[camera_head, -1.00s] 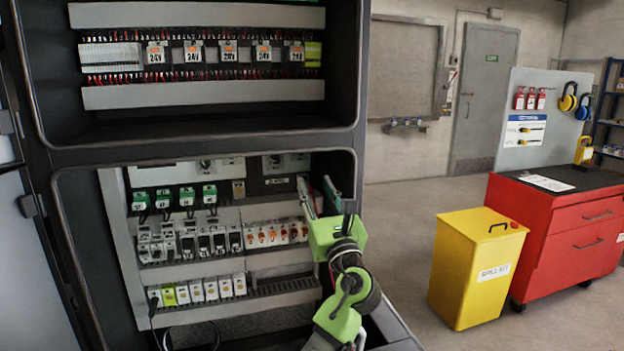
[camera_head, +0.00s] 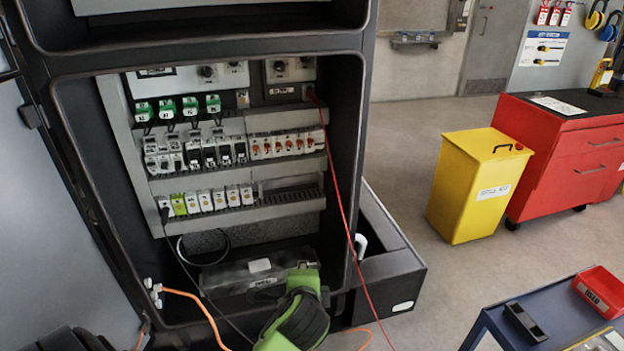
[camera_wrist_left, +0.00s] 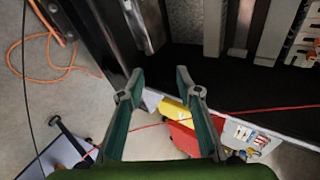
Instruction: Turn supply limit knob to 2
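Several small dark round knobs sit on pale panels along the top row of the open lower cabinet bay in the head view, one pair at left centre (camera_head: 207,72) and one pair at right (camera_head: 279,66). Their labels and settings are too small to read, so I cannot tell which is the supply limit knob. My left gripper (camera_wrist_left: 157,80) is open and empty in the left wrist view, its teal fingers apart. A green and black arm part of mine (camera_head: 299,318) shows low in front of the bay, well below the knobs. My right gripper is not in view.
A thin red cable (camera_head: 346,205) hangs from the upper right panel and crosses the wrist view. An orange cable (camera_head: 205,308) lies at lower left.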

